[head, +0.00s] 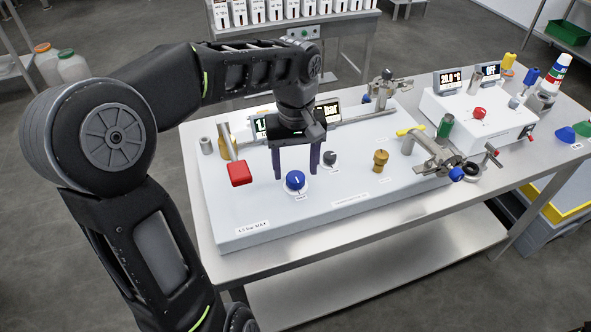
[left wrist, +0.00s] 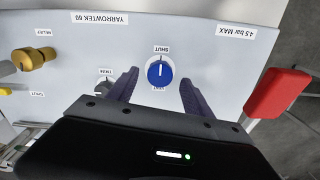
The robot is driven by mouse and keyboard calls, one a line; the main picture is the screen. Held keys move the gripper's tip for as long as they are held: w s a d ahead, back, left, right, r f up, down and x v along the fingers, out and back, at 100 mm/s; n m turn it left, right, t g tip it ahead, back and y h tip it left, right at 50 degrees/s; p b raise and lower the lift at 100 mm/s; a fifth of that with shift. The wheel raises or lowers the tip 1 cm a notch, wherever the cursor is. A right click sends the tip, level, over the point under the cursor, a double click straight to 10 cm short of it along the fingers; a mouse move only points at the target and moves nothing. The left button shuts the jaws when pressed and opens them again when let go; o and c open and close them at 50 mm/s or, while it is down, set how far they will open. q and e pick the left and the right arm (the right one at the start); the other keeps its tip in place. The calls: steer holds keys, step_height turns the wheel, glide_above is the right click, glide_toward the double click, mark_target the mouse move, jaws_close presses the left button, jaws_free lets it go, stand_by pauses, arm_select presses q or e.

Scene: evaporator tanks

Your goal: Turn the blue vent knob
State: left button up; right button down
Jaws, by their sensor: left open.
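The blue vent knob (head: 295,180) stands on the white sloped panel (head: 350,208), with a white pointer line on its face. In the left wrist view the blue knob (left wrist: 160,71) shows beside a label reading SHUT, its line upright in the picture. My left gripper (head: 297,176) is open, its two dark fingers pointing down near the knob. In the left wrist view the left gripper (left wrist: 158,88) has one finger on each side of the knob, with gaps between. The fingers appear not to touch it. My right gripper is not in view.
A red lever handle (head: 240,173) stands close left of the left gripper. A small grey knob (head: 330,158) and a brass relief knob (head: 381,158) lie to the right. Valves and a second white box (head: 478,118) fill the right side. The panel's front is clear.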

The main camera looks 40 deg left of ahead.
arm_select(q)
steer(key=shift+f, duration=1.05)
steer(key=shift+c, duration=0.2)
jaws_close()
